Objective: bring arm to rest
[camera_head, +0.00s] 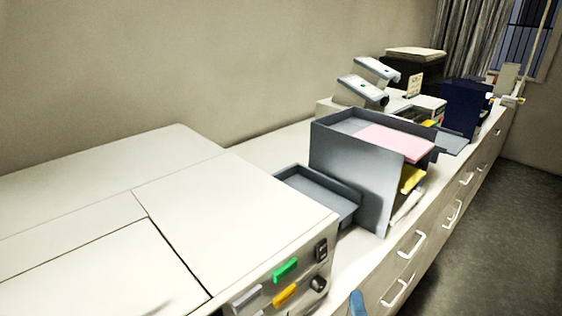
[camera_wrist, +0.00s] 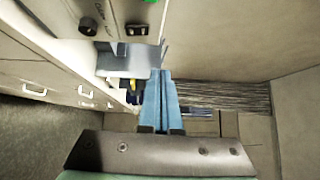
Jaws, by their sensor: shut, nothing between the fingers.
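My gripper (camera_wrist: 159,74) shows in the wrist view as two blue fingers pressed together, with nothing between them. It points out over the cabinet edge, and the dark mounting plate sits behind the fingers. In the head view a small blue piece of my gripper (camera_head: 357,303) shows at the bottom edge, in front of the counter and right of the white machine. The rest of my arm is out of the head view.
A large white machine (camera_head: 235,205) with green and yellow buttons fills the left. A grey tray organizer (camera_head: 345,172) with pink paper (camera_head: 397,142) stands beyond it. A dark blue box (camera_head: 465,105) is farther back. White drawer handles (camera_head: 411,244) stick out; the floor (camera_head: 500,230) at right is clear.

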